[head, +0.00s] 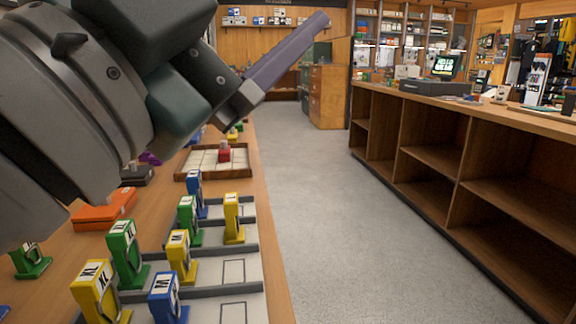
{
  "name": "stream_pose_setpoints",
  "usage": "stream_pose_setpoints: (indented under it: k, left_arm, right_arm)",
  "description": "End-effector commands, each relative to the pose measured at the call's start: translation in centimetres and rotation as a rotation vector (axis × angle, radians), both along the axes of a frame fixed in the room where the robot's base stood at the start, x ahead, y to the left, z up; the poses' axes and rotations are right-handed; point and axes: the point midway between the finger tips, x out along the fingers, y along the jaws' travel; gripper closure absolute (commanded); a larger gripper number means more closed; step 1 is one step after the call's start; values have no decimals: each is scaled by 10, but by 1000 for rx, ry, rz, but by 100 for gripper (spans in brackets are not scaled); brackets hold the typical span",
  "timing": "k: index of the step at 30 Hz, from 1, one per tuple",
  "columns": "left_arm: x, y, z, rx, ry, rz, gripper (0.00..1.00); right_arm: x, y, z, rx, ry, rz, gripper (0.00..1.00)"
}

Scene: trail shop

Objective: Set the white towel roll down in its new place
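I see no white towel roll in the head view. My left arm fills the upper left of the picture, close to the camera, and hides part of the table and back wall. Its gripper (312,28) points up and right, above the aisle. Only one long grey-purple finger shape shows, so I cannot tell if it is open or shut, and I see nothing held at its tip. My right gripper is out of view.
The wooden table (270,270) on the left bears a grey rack (226,258) with several coloured lettered tags, an orange box (104,212) and a compartment tray (184,175). A long counter (480,111) with open shelves stands right. The grey floor (345,220) between is clear.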

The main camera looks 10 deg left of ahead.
Motion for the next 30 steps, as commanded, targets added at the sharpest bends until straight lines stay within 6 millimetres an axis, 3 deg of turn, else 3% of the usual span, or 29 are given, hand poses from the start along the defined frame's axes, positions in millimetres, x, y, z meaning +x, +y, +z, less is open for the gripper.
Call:
stream_pose_setpoints:
  k: [1, 2, 3, 5, 6, 9, 12, 15, 18, 26, 30]
  left_arm:
    - [12, 33, -34, -103, 190, 104, 10]
    - [15, 53, -59, -161, 314, 169, 10]
    - [14, 76, -95, -232, 482, 249, 10]
    - [-1, 104, -152, -319, 737, 358, 10]
    - [-19, 117, -188, -364, 903, 421, 10]
    - [-77, 133, -258, -435, 1271, 535, 10]
    - [-135, 135, -297, -463, 1548, 597, 10]
    - [-174, 133, -314, -467, 1719, 625, 10]
    - [-192, 131, -320, -465, 1795, 636, 10]
    - [-194, 131, -320, -464, 1806, 637, 10]
    - [-194, 131, -309, -464, 1805, 638, 10]
  right_arm:
    - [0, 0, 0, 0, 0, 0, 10]
    - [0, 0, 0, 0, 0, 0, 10]
    - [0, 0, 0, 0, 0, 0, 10]
    - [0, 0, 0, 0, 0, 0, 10]
    - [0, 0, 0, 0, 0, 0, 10]
    - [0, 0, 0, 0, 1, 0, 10]
    - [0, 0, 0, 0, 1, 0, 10]
    - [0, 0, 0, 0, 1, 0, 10]
    - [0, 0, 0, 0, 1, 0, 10]
    - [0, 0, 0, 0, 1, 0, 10]
    - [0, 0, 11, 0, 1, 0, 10]
